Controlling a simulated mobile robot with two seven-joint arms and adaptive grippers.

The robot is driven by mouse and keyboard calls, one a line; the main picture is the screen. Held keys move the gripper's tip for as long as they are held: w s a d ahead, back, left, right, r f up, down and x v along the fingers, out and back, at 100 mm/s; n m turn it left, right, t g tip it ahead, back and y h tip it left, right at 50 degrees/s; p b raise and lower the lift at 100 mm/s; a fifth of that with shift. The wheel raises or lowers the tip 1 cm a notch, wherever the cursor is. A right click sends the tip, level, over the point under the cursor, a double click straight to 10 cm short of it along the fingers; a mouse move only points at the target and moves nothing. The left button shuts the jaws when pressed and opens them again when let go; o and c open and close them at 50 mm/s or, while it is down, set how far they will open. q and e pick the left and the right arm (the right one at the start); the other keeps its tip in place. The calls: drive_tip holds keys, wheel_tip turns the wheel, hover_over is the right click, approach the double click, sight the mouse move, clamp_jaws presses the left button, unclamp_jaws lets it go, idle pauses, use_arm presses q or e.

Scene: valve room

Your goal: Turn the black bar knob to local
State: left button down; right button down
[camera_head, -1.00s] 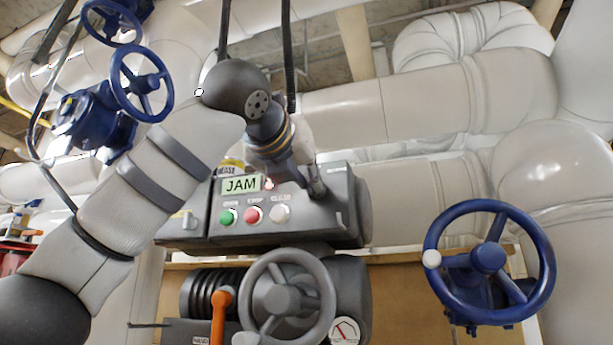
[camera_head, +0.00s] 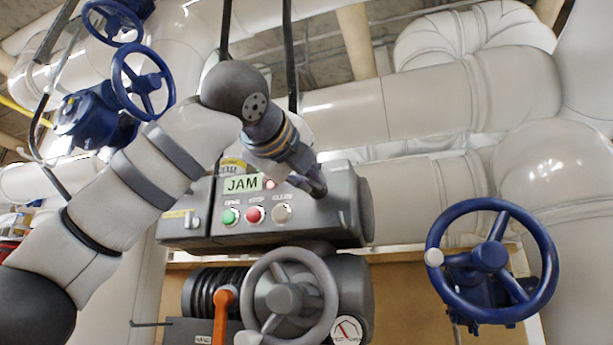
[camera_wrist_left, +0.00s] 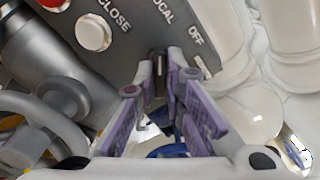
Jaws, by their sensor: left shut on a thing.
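The grey control box (camera_head: 345,190) carries the black bar knob (camera_wrist_left: 158,62), seen end-on between my fingertips in the left wrist view. My left gripper (camera_head: 316,186) comes down from above to the right part of the box front. Its purple fingers also show in the left wrist view (camera_wrist_left: 163,80), shut on the knob from both sides. The printed words LOCAL (camera_wrist_left: 161,14) and OFF (camera_wrist_left: 196,41) are on the panel beyond the knob. The fingers hide much of the knob, so I cannot tell which mark it points to. My right gripper is not in view.
Green (camera_head: 230,215), red (camera_head: 255,214) and white (camera_head: 282,213) buttons sit left of the gripper, under a JAM display (camera_head: 243,184). Below are a grey handwheel (camera_head: 325,275) and an orange lever (camera_head: 221,315). A blue handwheel (camera_head: 488,257) stands at the right.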

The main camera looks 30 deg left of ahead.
use_arm(q)
drive_tip(key=shift+n, duration=0.7)
drive_tip(key=c, duration=1.7)
unclamp_jaws()
drive_tip(key=v, duration=1.2)
drive_tip(key=shift+a+f, duration=0.1)
